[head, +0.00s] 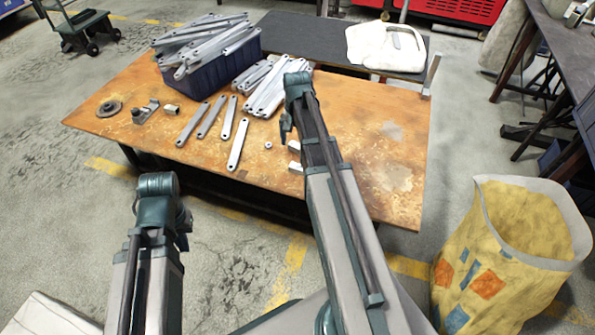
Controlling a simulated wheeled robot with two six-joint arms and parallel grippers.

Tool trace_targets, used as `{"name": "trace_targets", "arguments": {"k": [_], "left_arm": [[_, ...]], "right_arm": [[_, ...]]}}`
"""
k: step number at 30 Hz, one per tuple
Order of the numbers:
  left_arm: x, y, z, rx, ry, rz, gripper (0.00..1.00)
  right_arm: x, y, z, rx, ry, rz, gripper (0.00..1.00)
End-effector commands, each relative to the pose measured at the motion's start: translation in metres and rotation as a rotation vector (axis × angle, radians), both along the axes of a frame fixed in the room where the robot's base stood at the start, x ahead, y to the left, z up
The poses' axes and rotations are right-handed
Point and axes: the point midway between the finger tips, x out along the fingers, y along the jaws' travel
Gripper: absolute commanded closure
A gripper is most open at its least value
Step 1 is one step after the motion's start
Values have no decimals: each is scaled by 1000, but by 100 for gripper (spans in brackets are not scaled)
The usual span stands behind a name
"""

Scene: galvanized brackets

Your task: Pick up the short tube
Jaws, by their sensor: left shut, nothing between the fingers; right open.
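A small beige piece that looks like the short tube (172,109) lies on the orange-brown table (365,150), at the left, beside a grey metal fitting (145,111). My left gripper (183,242) is shut and empty, low in front of the table's front edge and mostly hidden by its own arm. My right gripper (286,125) is open over the middle of the table, to the right of the tube and well apart from it. Its fingers are largely hidden behind the arm.
A blue bin (215,78) heaped with galvanized brackets stands at the back. Several loose brackets (238,145) lie in front of it. A round flanged part (109,108) is at far left. A small white ring (268,145) lies mid-table. A yellow sack (490,265) stands at right.

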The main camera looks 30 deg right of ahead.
Motion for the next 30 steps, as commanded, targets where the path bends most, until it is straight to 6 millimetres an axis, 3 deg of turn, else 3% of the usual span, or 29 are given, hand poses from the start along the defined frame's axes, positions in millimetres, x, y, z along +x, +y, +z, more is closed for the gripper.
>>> {"name": "trace_targets", "arguments": {"k": [1, 12, 23, 30], "left_arm": [[0, 0, -14, 1, 0, 0, 100], [1, 1, -64, 7, -3, -5, 100], [1, 1, -71, 7, -4, -7, 100], [1, 1, -95, 4, -4, -11, 100]], "right_arm": [[0, 0, -14, 0, 0, 1, 0], [0, 0, -64, 0, 0, 1, 0], [0, 0, -71, 0, 0, 1, 0], [-1, -2, -95, 0, 0, 1, 0]]}}
